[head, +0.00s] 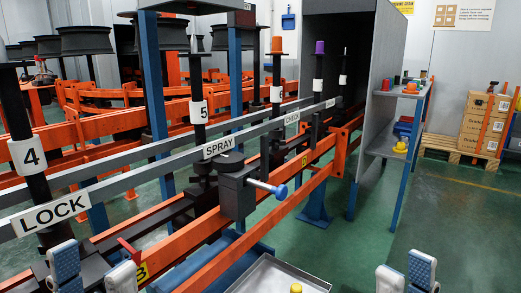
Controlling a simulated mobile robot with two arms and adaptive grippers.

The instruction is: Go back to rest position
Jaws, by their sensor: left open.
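My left gripper (92,270) is at the bottom left, in front of the LOCK sign. Its two pale blue-grey fingertips stand apart with nothing between them. My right gripper (405,273) is at the bottom right, over the green floor. Its two fingertips show apart, with no object visible between them. Both grippers are cut off by the lower picture edge, so the wrists and arms are hidden.
An orange and black spindle rail (285,218) with a blue-tipped lever (268,187) runs across the middle. A metal tray (258,276) sits at the bottom centre, with a yellow knob (296,288). A grey shelf unit (385,145) stands right. Open floor (462,240) lies right.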

